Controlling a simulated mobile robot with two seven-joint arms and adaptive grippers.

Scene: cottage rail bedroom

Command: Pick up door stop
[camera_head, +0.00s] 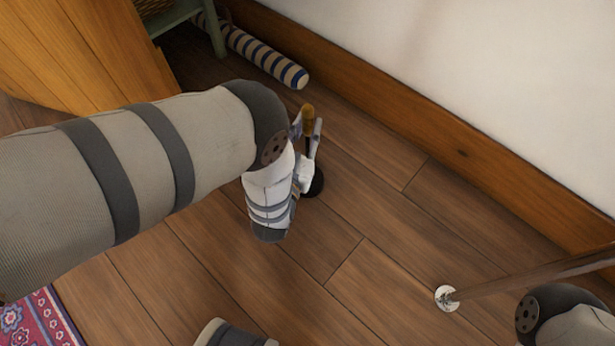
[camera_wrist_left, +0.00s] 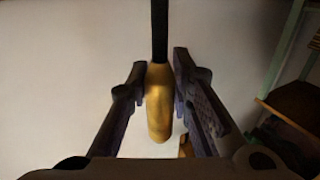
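The door stop, with a wooden handle (camera_head: 308,113), a thin black shaft and a dark round base (camera_head: 316,186), stands upright on or just above the floor; I cannot tell which. My left gripper (camera_head: 308,128) has one finger on each side of it near the top. In the left wrist view the golden handle (camera_wrist_left: 159,110) fills the gap between the fingers of my left gripper (camera_wrist_left: 160,80), which appear to touch it. The black shaft (camera_wrist_left: 160,30) runs up out of that picture. My right gripper does not show.
A blue-and-white striped roll (camera_head: 265,58) lies along the wooden baseboard (camera_head: 440,135). A green-legged stool (camera_head: 213,30) stands at the top left. A brown rod (camera_head: 530,277) with a white disc end is at the lower right. The floor (camera_head: 390,245) between is clear.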

